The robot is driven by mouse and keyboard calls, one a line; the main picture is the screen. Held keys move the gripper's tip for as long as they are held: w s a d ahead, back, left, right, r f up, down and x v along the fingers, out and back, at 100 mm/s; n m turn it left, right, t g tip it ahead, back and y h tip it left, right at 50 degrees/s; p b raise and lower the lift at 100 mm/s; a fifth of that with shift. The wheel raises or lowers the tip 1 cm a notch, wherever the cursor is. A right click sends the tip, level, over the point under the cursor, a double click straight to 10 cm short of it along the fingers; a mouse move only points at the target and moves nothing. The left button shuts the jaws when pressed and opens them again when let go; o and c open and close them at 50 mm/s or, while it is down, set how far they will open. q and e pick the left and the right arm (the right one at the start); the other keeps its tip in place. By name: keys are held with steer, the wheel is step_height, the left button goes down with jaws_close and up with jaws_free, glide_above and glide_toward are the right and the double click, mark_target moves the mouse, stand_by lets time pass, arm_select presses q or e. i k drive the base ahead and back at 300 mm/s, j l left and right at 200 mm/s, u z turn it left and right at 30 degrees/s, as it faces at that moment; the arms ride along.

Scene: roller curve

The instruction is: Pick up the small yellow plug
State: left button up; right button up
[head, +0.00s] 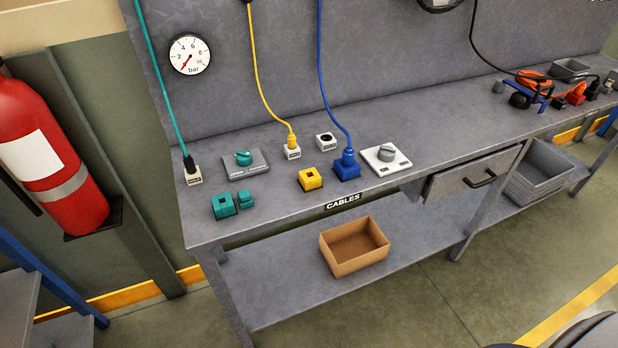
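A small yellow plug (291,140) sits upright in a white labelled socket block (292,153) on the grey workbench. A yellow cable (257,85) rises from it up along the back panel. In front of it and a little to the right, a yellow block (311,179) with a dark square opening stands near the bench's front edge. Neither of my grippers shows in the head view.
A blue plug (347,166) on a blue cable stands right of the yellow block. A white socket (326,141), teal knob panel (245,162), white knob panel (387,158) and teal blocks (223,205) surround it. A cardboard box (354,262) is on the lower shelf.

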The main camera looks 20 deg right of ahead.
mark_target(292, 138)
steer(key=l+u, duration=0.8)
steer(key=k+l+u, duration=0.2)
steer(key=l+u, duration=0.2)
steer(key=l, duration=0.1)
